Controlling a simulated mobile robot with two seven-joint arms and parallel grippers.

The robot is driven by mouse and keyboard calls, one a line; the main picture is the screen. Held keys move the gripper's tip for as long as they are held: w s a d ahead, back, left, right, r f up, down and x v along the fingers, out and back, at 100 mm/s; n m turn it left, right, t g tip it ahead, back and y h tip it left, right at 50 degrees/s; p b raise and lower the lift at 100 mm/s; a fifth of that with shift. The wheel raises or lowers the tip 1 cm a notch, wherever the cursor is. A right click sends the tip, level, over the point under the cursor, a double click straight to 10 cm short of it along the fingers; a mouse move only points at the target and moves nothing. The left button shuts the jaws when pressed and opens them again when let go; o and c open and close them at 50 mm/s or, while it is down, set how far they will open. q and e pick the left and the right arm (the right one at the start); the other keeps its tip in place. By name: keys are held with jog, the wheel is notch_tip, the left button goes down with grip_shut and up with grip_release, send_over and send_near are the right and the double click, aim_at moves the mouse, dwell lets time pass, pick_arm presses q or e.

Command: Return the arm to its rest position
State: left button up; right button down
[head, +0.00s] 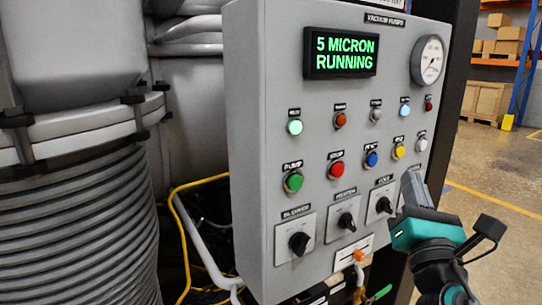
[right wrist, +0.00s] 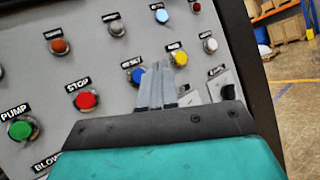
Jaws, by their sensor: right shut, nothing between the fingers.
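My right gripper (head: 412,185) is at the lower right of the grey control panel (head: 258,110) in the head view. It looks close to the panel's right edge; I cannot tell whether it touches. In the right wrist view its two grey fingers (right wrist: 161,72) are together with nothing between them. They cover part of the panel near the blue button (right wrist: 134,77) and the yellow button (right wrist: 178,57). My left gripper is in neither view.
The panel's display (head: 340,53) reads "5 MICRON RUNNING". Green (head: 292,182) and red (head: 336,169) buttons sit above three black rotary knobs (head: 299,243). A ribbed furnace vessel (head: 85,230) stands left. Open floor (head: 490,175) and shelves with boxes (head: 508,40) lie right.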

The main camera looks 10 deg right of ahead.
jog(key=a+f+m+g+y, duration=0.1)
jog(key=f+m+g, duration=0.15)
jog(key=f, duration=0.45)
jog(key=s+a+f+m+g+y, duration=0.1)
jog(key=a+f+m+g+y, duration=0.1)
jog(key=f+m, duration=0.35)
jog(key=a+f+m+g+y, duration=0.1)
jog(key=f+m+g, duration=0.1)
jog(key=f, duration=0.7)
jog(key=s+a+f+m+g+y, duration=0.2)
jog(key=s+a+f+m, duration=0.2)
jog(key=s+f+m, duration=0.3)
jog(key=s+a+f+m+g+y, duration=0.2)
jog(key=s+a+f+m+g, duration=0.1)
jog(key=s+f+m, duration=0.4)
notch_tip(320, 180, down, 6)
jog(key=a+m, duration=0.1)
jog(key=m, duration=0.2)
jog(key=shift+s+a+r+m, duration=0.15)
jog(key=shift+s+r+m, duration=0.05)
jog(key=shift+s+m, duration=0.15)
jog(key=shift+w, duration=0.1)
